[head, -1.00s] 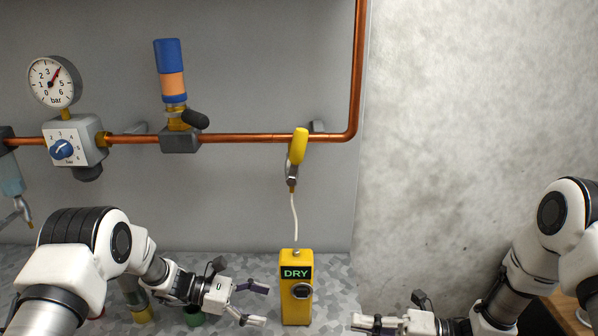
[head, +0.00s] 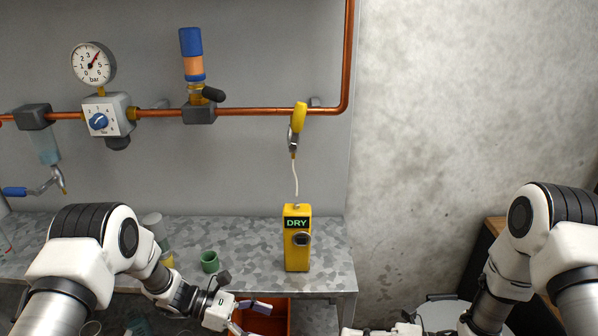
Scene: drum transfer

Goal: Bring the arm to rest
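My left gripper (head: 245,318) is at the bottom of the head view, in front of the bench edge and over an orange-red bin. Its two fingers are spread, with nothing seen between them. My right gripper (head: 362,331) is at the bottom edge of the view, right of the bench, and mostly cut off. I cannot tell how its fingers stand. A yellow device reading DRY (head: 297,238) stands upright on the bench, apart from both grippers.
The metal bench (head: 250,258) ends at a front edge above the orange-red bin (head: 272,318). A green cup (head: 209,262) stands on it. A copper pipe (head: 265,111) with a gauge (head: 93,64) and valves runs along the wall. A white-lidded container (head: 440,312) is at lower right.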

